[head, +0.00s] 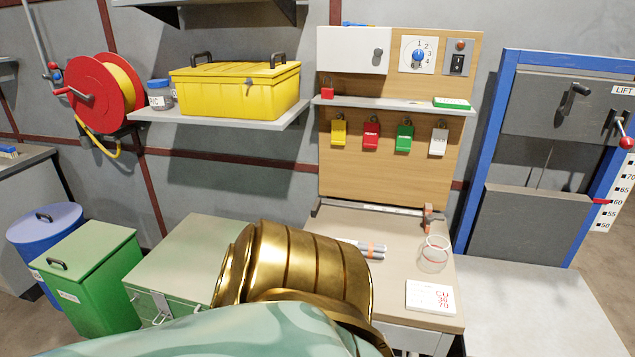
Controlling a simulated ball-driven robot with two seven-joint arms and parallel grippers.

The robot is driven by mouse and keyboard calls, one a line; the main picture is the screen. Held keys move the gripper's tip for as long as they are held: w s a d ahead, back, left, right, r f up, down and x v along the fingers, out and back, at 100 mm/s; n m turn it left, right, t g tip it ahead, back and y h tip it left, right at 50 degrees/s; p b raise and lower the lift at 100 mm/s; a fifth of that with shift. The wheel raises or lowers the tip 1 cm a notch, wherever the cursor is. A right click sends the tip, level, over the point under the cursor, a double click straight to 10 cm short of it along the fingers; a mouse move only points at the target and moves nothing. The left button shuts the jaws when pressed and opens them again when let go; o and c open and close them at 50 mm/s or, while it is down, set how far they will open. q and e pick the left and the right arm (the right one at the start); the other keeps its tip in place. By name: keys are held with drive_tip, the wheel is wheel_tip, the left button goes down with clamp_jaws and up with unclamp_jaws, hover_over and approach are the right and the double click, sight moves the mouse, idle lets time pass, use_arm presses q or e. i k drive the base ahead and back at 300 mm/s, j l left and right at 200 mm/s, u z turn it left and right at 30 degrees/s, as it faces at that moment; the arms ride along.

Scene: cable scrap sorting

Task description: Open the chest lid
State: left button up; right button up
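Two closed boxes could be the chest. A green box with a flat, pale green lid (195,245) stands low at the front left of the workbench; its lid is down. Metal clasps (160,305) show on its front, but I cannot tell whether they are fastened. Its right part is hidden behind a large gold and pale green body in the foreground. A yellow case (235,95) with two dark handles and a front latch sits on the wall shelf, its lid shut. Neither of my grippers is in view.
A green bin (85,285) and a blue drum (45,222) stand left of the green box. The workbench (395,290) on the right holds a glass jar (434,255), a printed card (430,298) and cable pieces (370,249). A blue-framed lift (530,225) stands farther right.

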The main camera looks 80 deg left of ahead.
sight(185, 267)
drive_tip(key=u, duration=2.7)
